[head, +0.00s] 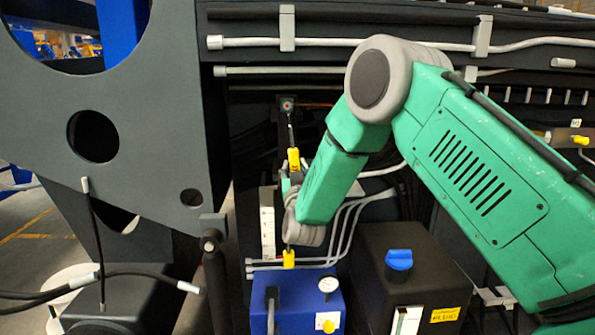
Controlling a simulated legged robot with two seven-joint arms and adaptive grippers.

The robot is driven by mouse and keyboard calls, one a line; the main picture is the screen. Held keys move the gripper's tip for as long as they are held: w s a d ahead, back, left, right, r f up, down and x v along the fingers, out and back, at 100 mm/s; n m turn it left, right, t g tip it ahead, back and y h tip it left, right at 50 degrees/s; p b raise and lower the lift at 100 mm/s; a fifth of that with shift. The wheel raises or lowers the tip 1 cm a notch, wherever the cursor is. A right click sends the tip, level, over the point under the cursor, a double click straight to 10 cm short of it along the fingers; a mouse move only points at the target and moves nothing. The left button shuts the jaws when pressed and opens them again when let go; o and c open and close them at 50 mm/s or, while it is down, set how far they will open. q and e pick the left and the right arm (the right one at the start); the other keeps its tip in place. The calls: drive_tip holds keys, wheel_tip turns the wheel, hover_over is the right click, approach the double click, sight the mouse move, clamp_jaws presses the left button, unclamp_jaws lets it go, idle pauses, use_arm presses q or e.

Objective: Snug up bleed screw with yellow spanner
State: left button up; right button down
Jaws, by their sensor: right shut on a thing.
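The yellow spanner (293,160) stands nearly upright in the middle of the head view, with a yellow grip and a thin dark shank running up from it. Its upper end meets or lies close to the bleed screw (287,104), a small round fitting on a dark bracket; I cannot tell whether it is seated around it. My right gripper (294,177) is shut on the spanner below the yellow grip, and my wrist partly hides the jaws. My left gripper is not in view.
Pale pipes (345,225) run behind my right wrist. A large grey plate (120,110) with holes borders the left.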

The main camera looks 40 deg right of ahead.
drive_tip(key=shift+w+a+f+m+b, duration=0.15)
drive_tip(key=shift+w+a+m+b, duration=0.2)
drive_tip(key=shift+a+m+b, duration=0.2)
drive_tip(key=shift+w+a+m, duration=0.1)
drive_tip(key=shift+a+m, duration=0.15)
drive_tip(key=shift+m, duration=0.1)
drive_tip(key=shift+h, duration=0.4)
drive_tip(key=s+a, duration=0.6)
drive_tip(key=s, duration=0.3)
drive_tip(key=shift+r, duration=0.2)
idle(0.4)
drive_tip(key=shift+a+f, duration=0.1)
idle(1.1)
